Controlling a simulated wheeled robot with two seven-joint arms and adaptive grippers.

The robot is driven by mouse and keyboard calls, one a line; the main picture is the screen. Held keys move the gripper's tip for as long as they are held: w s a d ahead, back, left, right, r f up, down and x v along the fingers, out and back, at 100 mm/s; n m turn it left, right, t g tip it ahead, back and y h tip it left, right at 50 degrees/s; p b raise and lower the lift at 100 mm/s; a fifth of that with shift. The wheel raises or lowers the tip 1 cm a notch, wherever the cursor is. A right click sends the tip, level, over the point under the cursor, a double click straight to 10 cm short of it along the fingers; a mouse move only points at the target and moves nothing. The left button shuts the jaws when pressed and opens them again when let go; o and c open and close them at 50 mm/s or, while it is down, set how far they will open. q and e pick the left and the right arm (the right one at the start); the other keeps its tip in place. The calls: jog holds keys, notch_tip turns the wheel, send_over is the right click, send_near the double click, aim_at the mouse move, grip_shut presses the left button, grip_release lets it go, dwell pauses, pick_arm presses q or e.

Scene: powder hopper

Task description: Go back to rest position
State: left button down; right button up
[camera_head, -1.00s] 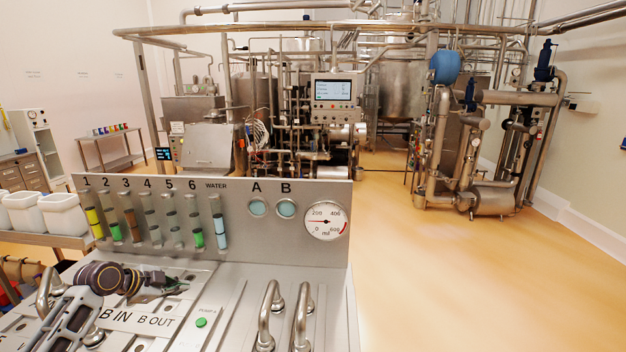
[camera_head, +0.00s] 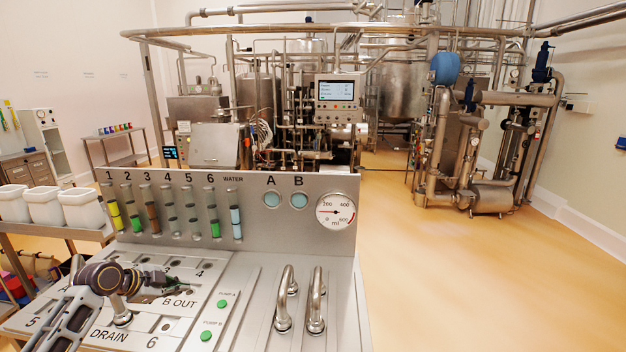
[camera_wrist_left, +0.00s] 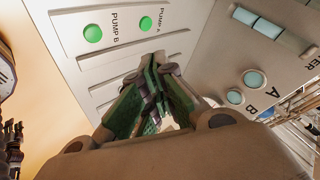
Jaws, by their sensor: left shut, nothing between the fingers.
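My left gripper (camera_head: 180,284) is shut and empty above the panel top (camera_head: 240,318), over the numbered and lettered ports by the B OUT label. In the left wrist view its green-padded fingers (camera_wrist_left: 155,98) are together, with the panel's pump buttons behind them. My left arm comes in from the lower left and hides part of the panel top. A curved metal pipe piece (camera_head: 122,306) stands at the DRAIN label, partly behind my wrist. My right gripper is not in view.
Two metal handles (camera_head: 285,300) rise from the panel's right part. The upright panel (camera_head: 250,232) with level tubes and a gauge (camera_head: 336,211) stands behind. White bins (camera_head: 84,208) sit at the left. Floor is open at the right.

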pick_arm(q)
jog(key=s+d+f+n+g+y, duration=0.1)
jog(key=s+d+f+n+g, duration=0.25)
jog(key=s+d+f, duration=0.9)
jog(key=s+d+f+n+y, duration=0.15)
jog(key=s+n, duration=0.35)
jog(key=s, duration=0.5)
jog(key=s+d+n+y, duration=0.2)
jog(key=s+d+n, duration=0.15)
jog(key=s, duration=0.75)
notch_tip(320, 180, down, 37)
jog(key=s+g+b, duration=0.2)
jog(key=b, duration=0.3)
jog(key=s+a+f+b, duration=0.2)
jog(key=s+f, duration=0.9)
jog(key=f, duration=0.2)
jog(key=s+a+f+g+b, duration=0.1)
jog(key=s+a+f+b, duration=0.2)
jog(key=s+f, duration=0.8)
jog(key=shift+s+f, duration=0.25)
jog(key=shift+f, duration=0.65)
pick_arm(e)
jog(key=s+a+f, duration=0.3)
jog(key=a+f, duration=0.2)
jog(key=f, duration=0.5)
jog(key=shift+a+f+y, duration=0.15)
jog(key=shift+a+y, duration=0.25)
